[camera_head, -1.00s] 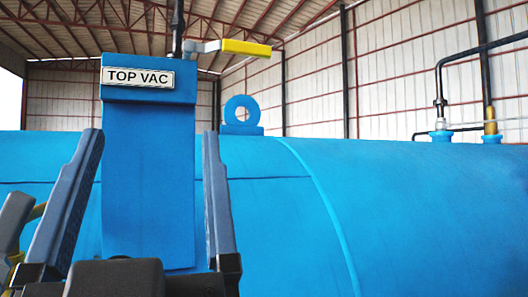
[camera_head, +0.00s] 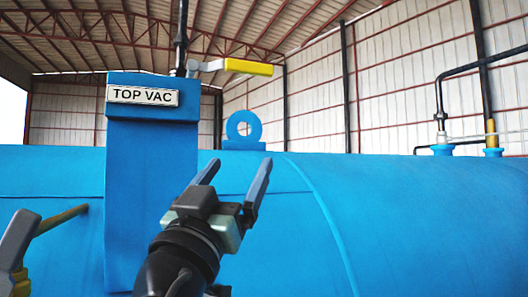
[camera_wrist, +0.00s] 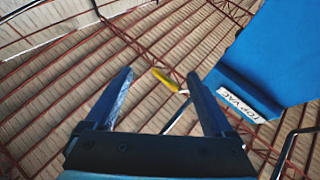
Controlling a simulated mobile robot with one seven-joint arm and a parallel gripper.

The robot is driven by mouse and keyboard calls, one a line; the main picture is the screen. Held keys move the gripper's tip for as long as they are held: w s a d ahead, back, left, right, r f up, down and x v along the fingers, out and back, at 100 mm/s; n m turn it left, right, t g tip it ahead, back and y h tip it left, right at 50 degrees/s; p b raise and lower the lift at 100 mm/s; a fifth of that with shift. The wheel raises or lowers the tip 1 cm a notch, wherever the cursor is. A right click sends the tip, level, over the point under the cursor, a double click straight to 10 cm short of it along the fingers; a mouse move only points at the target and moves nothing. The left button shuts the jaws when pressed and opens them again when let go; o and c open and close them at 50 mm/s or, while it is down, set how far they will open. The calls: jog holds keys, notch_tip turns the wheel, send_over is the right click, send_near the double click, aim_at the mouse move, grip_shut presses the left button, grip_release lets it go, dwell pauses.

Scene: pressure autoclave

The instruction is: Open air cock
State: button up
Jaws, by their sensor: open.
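A valve with a yellow lever handle (camera_head: 248,67) sits on a thin dark pipe above the blue post labelled TOP VAC; this looks like the air cock. The lever lies roughly level and points right. In the wrist view the yellow lever (camera_wrist: 165,79) shows between the finger ends, some way beyond them. My gripper (camera_head: 238,172) is open and empty, below the lever, in front of the blue tank and right of the post. In the wrist view my gripper (camera_wrist: 159,76) has its two fingers well apart.
The blue TOP VAC post (camera_head: 150,200) stands just left of my gripper. A blue lifting ring (camera_head: 243,126) sits on the tank (camera_head: 420,220). Pipes (camera_head: 441,100) rise at the right. A brownish rod (camera_head: 62,219) and a grey and yellow part show lower left.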

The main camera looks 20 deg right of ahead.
jog(key=shift+w+d+r+m+g+h, duration=0.1)
jog(key=shift+d+r+m+g+h, duration=0.55)
jog(key=shift+h, duration=0.6)
jog(key=shift+w+d+r+m+g+h, duration=0.1)
jog(key=shift+d+r+m+g+h, duration=0.3)
jog(key=shift+d+g+h, duration=0.55)
jog(key=shift+w+d+r+m+g+h, duration=0.1)
jog(key=shift+d+r+m+g+h, duration=0.6)
jog(key=shift+h, duration=0.8)
jog(key=shift+d+f, duration=0.15)
jog(key=shift+f, duration=0.1)
jog(key=shift+c, duration=0.3)
